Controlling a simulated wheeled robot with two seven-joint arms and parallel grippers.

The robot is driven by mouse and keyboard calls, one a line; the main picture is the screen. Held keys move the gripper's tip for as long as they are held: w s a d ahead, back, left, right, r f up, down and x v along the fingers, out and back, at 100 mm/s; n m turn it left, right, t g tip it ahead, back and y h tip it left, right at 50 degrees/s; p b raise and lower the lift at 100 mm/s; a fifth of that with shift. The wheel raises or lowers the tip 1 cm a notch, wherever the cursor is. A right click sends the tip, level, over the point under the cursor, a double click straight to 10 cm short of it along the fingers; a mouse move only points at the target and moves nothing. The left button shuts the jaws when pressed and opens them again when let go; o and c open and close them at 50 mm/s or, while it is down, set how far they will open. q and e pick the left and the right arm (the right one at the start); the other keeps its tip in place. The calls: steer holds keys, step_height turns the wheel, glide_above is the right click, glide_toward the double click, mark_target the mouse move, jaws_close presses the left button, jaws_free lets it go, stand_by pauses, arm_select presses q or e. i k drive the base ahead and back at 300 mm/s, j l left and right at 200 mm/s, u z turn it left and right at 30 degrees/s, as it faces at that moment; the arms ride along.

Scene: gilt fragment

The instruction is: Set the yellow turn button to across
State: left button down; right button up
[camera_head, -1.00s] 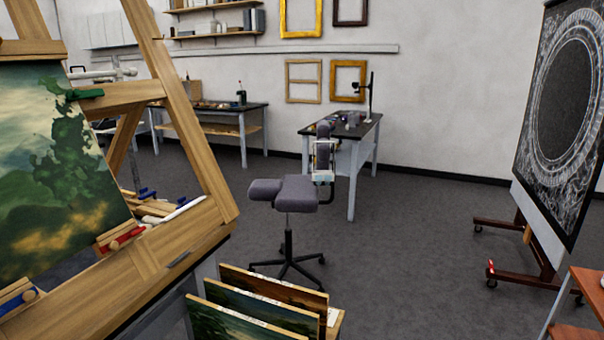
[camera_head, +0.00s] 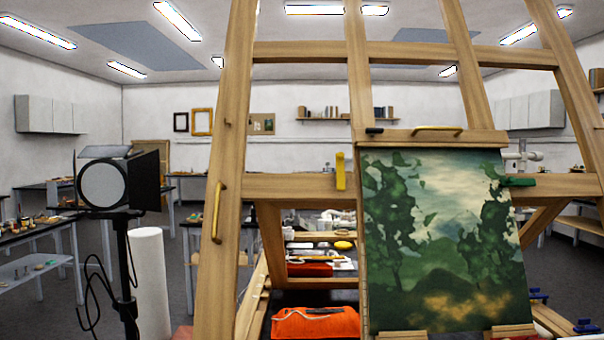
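The yellow turn button (camera_head: 340,171) is on the wooden easel's middle crossbar, left of the painting (camera_head: 440,245). It stands upright, its long side vertical, and does not overlap the painting's left edge. A green turn button (camera_head: 519,181) on the right side of the painting lies across, its long side roughly level, reaching to the painting's edge. Neither of my grippers shows in the view.
The wooden easel (camera_head: 232,130) fills the middle and right, with a brass handle (camera_head: 217,212) on its left post. A studio lamp (camera_head: 110,183) on a stand and a white roll (camera_head: 149,280) stand left. An orange cloth (camera_head: 315,322) lies low behind the crossbar.

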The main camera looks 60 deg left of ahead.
mark_target(341, 172)
steer(key=u, duration=1.65)
